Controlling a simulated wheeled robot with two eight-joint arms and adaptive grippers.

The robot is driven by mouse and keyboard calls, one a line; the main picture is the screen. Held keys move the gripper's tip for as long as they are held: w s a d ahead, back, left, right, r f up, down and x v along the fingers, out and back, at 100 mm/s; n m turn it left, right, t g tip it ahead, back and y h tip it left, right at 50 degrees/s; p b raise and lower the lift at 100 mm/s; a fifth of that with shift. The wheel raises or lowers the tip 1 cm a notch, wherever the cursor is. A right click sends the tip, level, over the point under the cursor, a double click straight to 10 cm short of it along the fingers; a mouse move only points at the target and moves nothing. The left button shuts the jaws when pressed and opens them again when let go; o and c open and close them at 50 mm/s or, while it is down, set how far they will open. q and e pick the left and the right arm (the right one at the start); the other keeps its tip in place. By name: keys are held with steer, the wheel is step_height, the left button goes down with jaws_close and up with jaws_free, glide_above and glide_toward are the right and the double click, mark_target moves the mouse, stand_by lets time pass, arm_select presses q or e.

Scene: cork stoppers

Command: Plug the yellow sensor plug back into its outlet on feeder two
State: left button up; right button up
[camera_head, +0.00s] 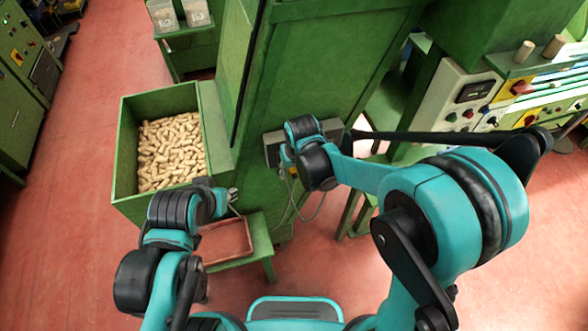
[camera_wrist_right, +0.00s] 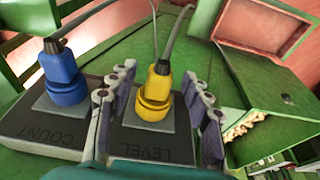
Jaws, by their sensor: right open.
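The yellow sensor plug (camera_wrist_right: 155,92) stands upright on the square outlet plate marked LEVEL (camera_wrist_right: 140,152) in the right wrist view. Its collar meets the plate; its cable rises from the top. My right gripper (camera_wrist_right: 158,100) is open, with one finger on each side of the yellow plug and gaps visible. In the head view my right gripper (camera_head: 284,160) is at the grey outlet box (camera_head: 333,127) on the green machine, and my wrist hides most of the box and the plug. My left gripper (camera_head: 232,196) is above the reddish tray, too small to read.
A blue plug (camera_wrist_right: 61,78) sits in the COUNT outlet beside the yellow one. A green bin of corks (camera_head: 170,150) stands left of the machine. A reddish tray (camera_head: 222,241) rests on a low green stand. A control panel (camera_head: 465,98) is at right.

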steer(key=shift+r, duration=0.1)
steer(key=v, duration=1.1)
steer(key=shift+s+r, duration=0.15)
steer(key=shift+r, duration=0.25)
steer(key=shift+d, duration=0.1)
steer(key=s+d+f+m+t+b, duration=0.1)
steer(key=s+d+f+t+b, duration=0.1)
steer(key=s+d+f+b, duration=0.3)
steer(key=s+d+f+m+t+b, duration=0.2)
steer(key=s+d+f+b, duration=0.3)
steer(key=d, duration=0.7)
steer(key=shift+s+d+m+t+h, duration=0.3)
steer(key=shift+s+d+h, duration=0.1)
steer(key=shift+s, duration=0.65)
